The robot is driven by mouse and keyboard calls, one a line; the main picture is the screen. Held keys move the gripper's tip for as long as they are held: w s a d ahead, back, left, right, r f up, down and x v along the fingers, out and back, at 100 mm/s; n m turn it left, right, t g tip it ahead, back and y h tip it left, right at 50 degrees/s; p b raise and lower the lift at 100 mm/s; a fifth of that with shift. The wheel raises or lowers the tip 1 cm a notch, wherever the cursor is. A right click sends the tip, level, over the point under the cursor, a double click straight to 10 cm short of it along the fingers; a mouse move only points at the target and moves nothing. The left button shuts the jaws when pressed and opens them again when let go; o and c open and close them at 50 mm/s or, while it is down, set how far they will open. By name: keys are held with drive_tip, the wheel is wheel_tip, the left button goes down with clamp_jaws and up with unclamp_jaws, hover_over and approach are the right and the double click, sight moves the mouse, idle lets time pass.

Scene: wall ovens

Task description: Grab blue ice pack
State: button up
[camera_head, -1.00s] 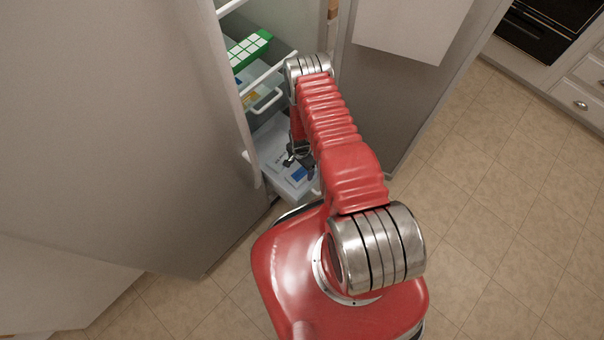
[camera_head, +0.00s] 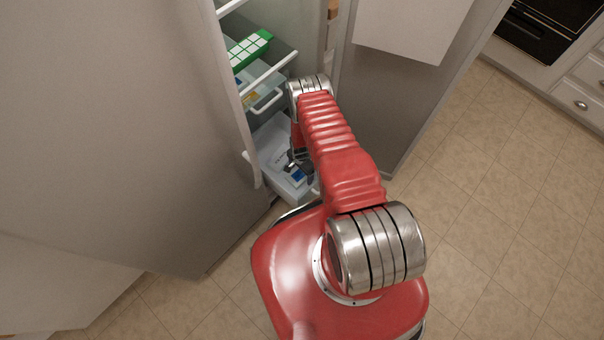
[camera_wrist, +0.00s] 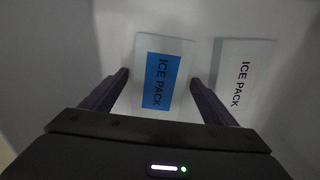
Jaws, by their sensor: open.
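The blue ice pack (camera_wrist: 162,80) lies in a pale drawer and shows in the wrist view as a white pack with a blue label reading "ICE PACK". In the head view its blue patch (camera_head: 298,175) shows in the lower drawer (camera_head: 268,158), partly hidden by my arm. A second ice pack (camera_wrist: 241,78), white with dark lettering, lies to its right. My gripper (camera_wrist: 158,82) is open and empty, with its fingers on either side of the blue pack's near part. The right finger is between the two packs. I cannot tell how far above the drawer floor the fingertips are.
The fridge door (camera_head: 110,120) stands at the left and another door panel (camera_head: 400,80) at the right. Drawer walls close in around my gripper. Open tiled floor (camera_head: 490,210) lies to the right.

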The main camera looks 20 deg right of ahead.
sight(301, 172)
drive_tip(key=shift+c, duration=0.5)
drive_tip(key=c, duration=1.2)
drive_tip(key=shift+c, duration=0.2)
wheel_tip(301, 172, up, 10)
idle(0.4)
idle(0.5)
